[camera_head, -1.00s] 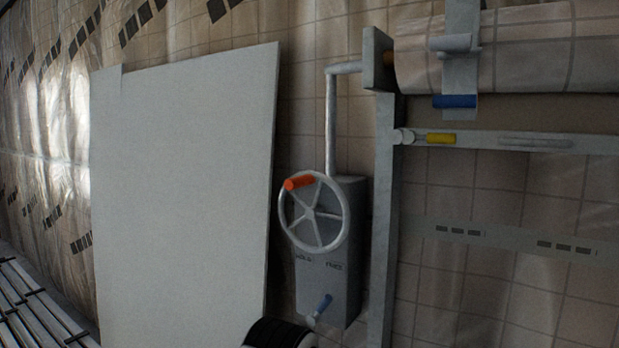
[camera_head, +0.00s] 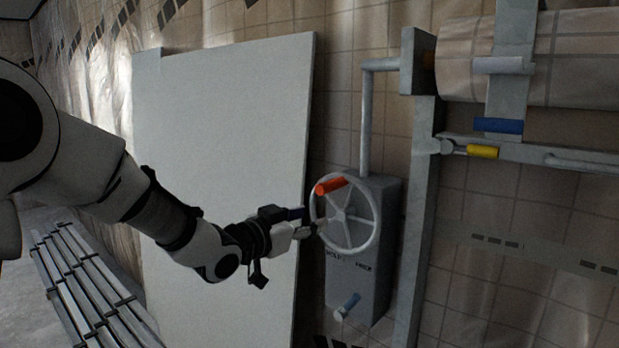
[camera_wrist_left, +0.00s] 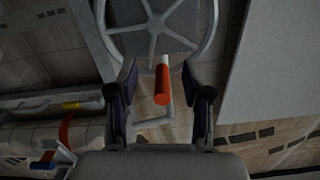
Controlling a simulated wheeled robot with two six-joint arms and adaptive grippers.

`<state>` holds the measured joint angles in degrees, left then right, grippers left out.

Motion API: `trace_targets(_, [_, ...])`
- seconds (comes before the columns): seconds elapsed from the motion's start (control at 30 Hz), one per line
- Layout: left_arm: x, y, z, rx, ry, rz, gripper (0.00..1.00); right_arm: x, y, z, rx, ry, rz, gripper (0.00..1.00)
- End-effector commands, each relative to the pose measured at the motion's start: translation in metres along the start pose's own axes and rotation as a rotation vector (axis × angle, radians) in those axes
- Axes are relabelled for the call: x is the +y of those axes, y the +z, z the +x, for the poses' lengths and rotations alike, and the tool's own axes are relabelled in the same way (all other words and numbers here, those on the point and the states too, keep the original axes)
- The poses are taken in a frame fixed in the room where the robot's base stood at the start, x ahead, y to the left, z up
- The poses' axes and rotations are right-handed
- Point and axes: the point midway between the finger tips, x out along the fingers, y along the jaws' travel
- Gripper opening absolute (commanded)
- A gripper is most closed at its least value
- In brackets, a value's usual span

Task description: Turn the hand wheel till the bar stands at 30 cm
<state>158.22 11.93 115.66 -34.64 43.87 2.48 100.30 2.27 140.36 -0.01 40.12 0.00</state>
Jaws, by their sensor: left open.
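The grey hand wheel (camera_head: 345,216) with several spokes is mounted on a grey box (camera_head: 362,270) on the tiled wall. Its orange handle (camera_head: 330,185) sticks out at the upper left of the rim. My left gripper (camera_head: 312,223) is at the wheel's left edge in the head view, below the handle. In the left wrist view my left gripper (camera_wrist_left: 161,100) is open, with the orange handle (camera_wrist_left: 161,84) between its fingers and no clear contact on either side. The wheel (camera_wrist_left: 158,28) shows beyond. The bar's height cannot be read. My right gripper is not in view.
A large pale panel (camera_head: 220,150) leans at the wall left of the wheel. A grey post (camera_head: 415,200) and a rail with a yellow grip (camera_head: 482,151) stand to the right. Slatted metal lies on the floor (camera_head: 85,290).

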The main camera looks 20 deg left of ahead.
Motion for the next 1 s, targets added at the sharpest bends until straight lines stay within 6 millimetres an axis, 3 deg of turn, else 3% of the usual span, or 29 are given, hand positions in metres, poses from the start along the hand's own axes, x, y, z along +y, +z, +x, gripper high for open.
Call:
trace_targets(0.03, [-0.004,-0.029,-0.008,0.038,-0.009,0.010,0.50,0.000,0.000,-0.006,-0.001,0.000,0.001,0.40])
trace_targets(0.13, [-0.007,-0.052,-0.014,0.073,-0.017,0.022,0.50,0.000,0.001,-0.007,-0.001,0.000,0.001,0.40])
trace_targets(0.27, [-0.007,-0.054,-0.001,0.072,-0.017,0.025,0.50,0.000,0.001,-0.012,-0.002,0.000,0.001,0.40])
trace_targets(0.6, [-0.008,-0.057,0.058,0.071,-0.018,0.022,0.50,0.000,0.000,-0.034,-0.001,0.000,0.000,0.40])
trace_targets(0.87, [-0.008,-0.056,0.063,0.072,-0.018,0.021,0.50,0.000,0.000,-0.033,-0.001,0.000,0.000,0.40])
trace_targets(0.9, [-0.008,-0.056,0.063,0.072,-0.018,0.021,0.46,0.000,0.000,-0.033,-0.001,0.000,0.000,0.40])
trace_targets(1.0, [-0.008,-0.056,0.063,0.072,-0.018,0.021,0.11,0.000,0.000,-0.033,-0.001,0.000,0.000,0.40])
